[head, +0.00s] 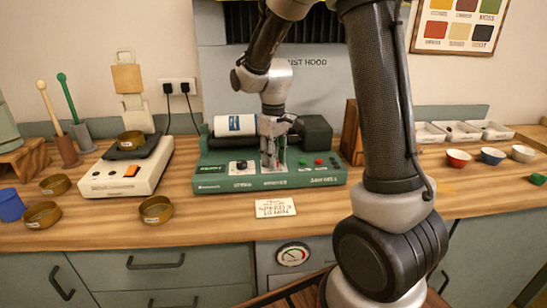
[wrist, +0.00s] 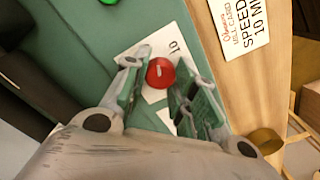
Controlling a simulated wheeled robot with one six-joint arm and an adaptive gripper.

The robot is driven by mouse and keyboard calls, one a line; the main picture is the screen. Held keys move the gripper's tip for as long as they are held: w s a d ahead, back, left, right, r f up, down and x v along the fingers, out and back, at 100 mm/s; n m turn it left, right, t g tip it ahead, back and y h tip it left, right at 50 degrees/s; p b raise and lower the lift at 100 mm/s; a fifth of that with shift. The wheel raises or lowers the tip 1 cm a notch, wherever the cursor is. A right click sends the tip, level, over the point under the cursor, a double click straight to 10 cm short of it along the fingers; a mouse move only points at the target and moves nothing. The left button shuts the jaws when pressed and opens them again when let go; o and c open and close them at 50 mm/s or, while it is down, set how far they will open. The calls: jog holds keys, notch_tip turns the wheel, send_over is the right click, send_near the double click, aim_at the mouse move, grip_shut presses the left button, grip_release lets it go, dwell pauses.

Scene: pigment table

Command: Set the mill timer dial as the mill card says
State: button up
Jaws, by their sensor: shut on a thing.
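The green mill (head: 215,180) stands on the wooden counter in the head view. The timer dial (wrist: 160,72), a round red knob with a short white mark, sits on a white scale plate in the wrist view; a "10" shows on the plate. My gripper (head: 271,163) reaches down to the middle of the mill's panel and hides the dial in the head view. In the wrist view its fingers (wrist: 158,88) are shut on the dial, one on each side. The mill card (head: 276,207) lies in front of the mill; in the wrist view (wrist: 240,27) it reads "SPEED" and "10 MI", partly cut off.
A black knob (head: 241,165) is on the mill's left, with red and green buttons (head: 318,162) on its right. A scale (head: 126,172) and brass bowls (head: 156,209) stand to the left. Small coloured bowls (head: 458,158) stand to the right.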

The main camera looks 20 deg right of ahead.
jog(key=m, duration=0.7)
dwell(0.6)
jog(key=o, duration=1.1)
jog(key=shift+c, duration=0.2)
jog(key=shift+r, duration=0.1)
notch_tip(320, 180, up, 12)
